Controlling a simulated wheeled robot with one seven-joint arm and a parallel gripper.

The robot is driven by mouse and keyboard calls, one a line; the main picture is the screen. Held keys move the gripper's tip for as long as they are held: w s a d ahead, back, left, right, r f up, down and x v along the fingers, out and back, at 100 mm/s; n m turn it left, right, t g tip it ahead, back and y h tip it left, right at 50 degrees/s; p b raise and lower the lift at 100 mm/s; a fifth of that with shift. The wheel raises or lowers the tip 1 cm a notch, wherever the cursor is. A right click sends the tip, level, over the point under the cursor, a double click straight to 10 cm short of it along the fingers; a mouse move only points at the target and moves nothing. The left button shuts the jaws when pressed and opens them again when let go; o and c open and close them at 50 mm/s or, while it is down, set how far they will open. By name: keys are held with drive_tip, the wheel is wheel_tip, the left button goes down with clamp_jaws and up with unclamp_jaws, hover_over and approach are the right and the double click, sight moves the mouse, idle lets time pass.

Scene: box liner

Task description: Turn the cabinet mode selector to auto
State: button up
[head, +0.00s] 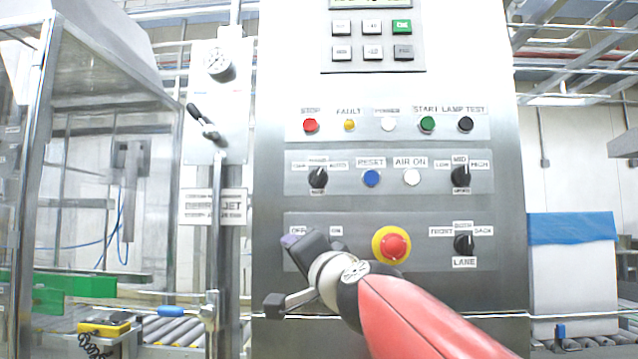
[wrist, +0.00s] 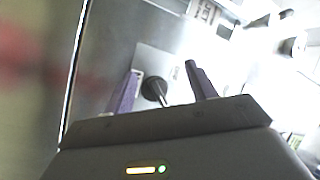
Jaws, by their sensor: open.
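The mode selector (head: 318,177) is a black knob at the left of the middle plate on the steel cabinet. An AUTO label (head: 338,166) is at its upper right. The knob's exact pointing is too small to read surely. My gripper (head: 296,240) is below it, over the lower plate's OFF/ON selector, which it mostly hides. In the wrist view, my gripper (wrist: 163,88) is open, with purple fingers spread. A black round knob (wrist: 153,88) on a pale plate shows between them, nearer the left finger. I cannot tell whether they touch it or which selector it is.
A red emergency button (head: 392,245) with a yellow collar is just right of my gripper. The lane selector (head: 464,243) is further right. A lever (head: 203,122) and a post stand left of the cabinet. A keypad (head: 372,40) is above.

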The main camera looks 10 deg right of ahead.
drive_tip(key=s+d+r+m+y, duration=0.2)
drive_tip(key=d+r+m+y, duration=0.1)
drive_tip(key=d+r+m, duration=0.25)
drive_tip(key=m+y, duration=0.2)
drive_tip(key=y, duration=0.1)
approach(320, 178)
drive_tip(key=shift+t, duration=0.4)
drive_tip(key=x, duration=0.5)
drive_tip(key=p+x, duration=0.1)
drive_tip(key=x, duration=0.2)
drive_tip(key=shift+w+f, duration=0.1)
drive_tip(key=shift+f, duration=0.2)
